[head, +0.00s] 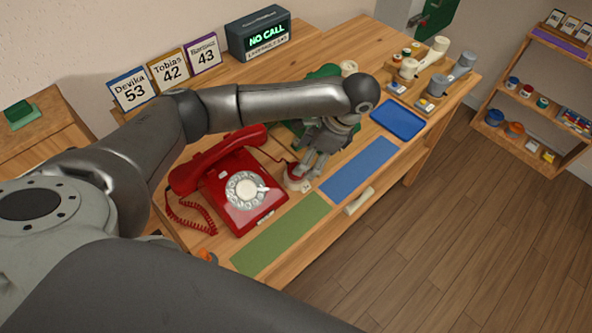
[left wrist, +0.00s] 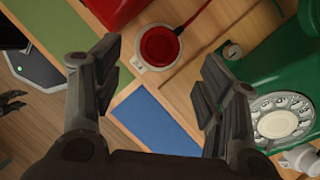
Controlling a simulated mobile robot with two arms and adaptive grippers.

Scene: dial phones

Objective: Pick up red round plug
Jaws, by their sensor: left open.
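The red round plug (left wrist: 160,46) sits in a pale round socket base (left wrist: 141,61) on the desk, with a red cord running off it. In the head view the plug (head: 294,172) is partly hidden by my left gripper (head: 306,168). My left gripper (left wrist: 160,68) is open and empty, its fingers pointing down over the plug. In the left wrist view the plug lies between and just beyond the fingertips, with no finger seen touching it. A dark fingered shape at the left edge of that view seems to be my right gripper (left wrist: 12,107); its opening is unclear.
A red dial phone (head: 238,185) stands left of the plug. A green dial phone (left wrist: 270,105) stands on the other side, mostly behind my arm in the head view. A green mat (head: 280,235) and a blue mat (head: 358,168) lie along the front edge.

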